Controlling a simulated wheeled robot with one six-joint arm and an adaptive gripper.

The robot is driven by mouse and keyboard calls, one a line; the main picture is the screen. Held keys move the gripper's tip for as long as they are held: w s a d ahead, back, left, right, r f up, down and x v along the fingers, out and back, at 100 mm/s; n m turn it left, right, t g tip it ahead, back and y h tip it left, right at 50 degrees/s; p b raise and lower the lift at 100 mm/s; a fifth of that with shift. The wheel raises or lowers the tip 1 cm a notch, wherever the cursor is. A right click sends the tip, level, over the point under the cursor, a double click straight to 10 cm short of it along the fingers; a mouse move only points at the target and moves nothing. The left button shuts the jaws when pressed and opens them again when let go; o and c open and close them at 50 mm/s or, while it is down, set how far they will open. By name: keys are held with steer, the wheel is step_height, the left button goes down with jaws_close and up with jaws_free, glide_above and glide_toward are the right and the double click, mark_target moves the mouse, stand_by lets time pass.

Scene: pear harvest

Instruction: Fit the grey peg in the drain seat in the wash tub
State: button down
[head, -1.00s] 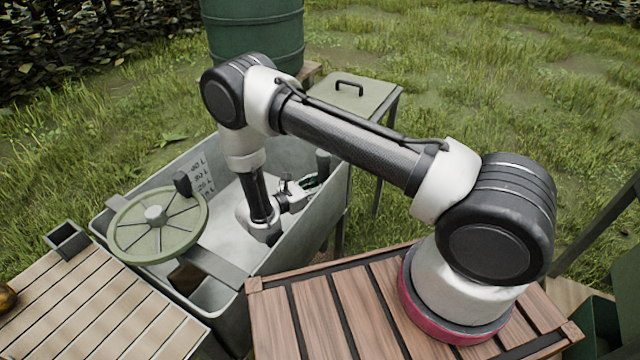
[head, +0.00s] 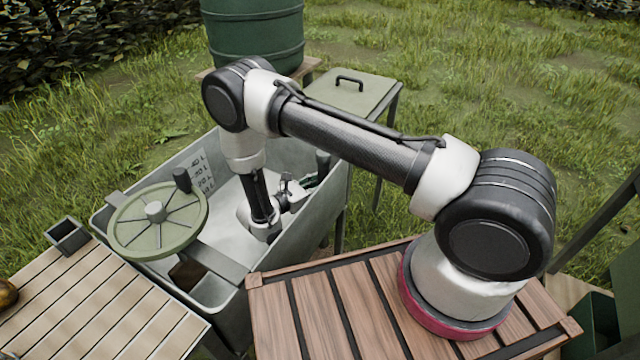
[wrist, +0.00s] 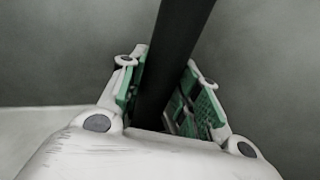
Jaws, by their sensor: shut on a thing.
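The grey peg (wrist: 178,60) shows in the wrist view as a long dark bar between the green finger pads. My gripper (wrist: 165,105) is shut on it. In the head view, my gripper (head: 307,182) is down inside the wash tub (head: 297,241), near its right end wall. The upper end of the peg (head: 322,164) shows just past the fingers and looks roughly upright. The drain seat cannot be seen, and the peg's lower end is hidden, so I cannot tell whether they touch.
A green spoked wheel (head: 180,211) sits over the tub's left part. The tub's walls stand close around my gripper. A slatted table (head: 95,308) is at the lower left. A green-topped stand (head: 345,92) and a green barrel (head: 253,35) are behind.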

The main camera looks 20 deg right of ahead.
mark_target(319, 171)
steer(key=shift+f, duration=0.3)
steer(key=shift+c, duration=2.4)
jaws_free()
steer(key=shift+r, duration=3)
steer(key=shift+r, duration=0.1)
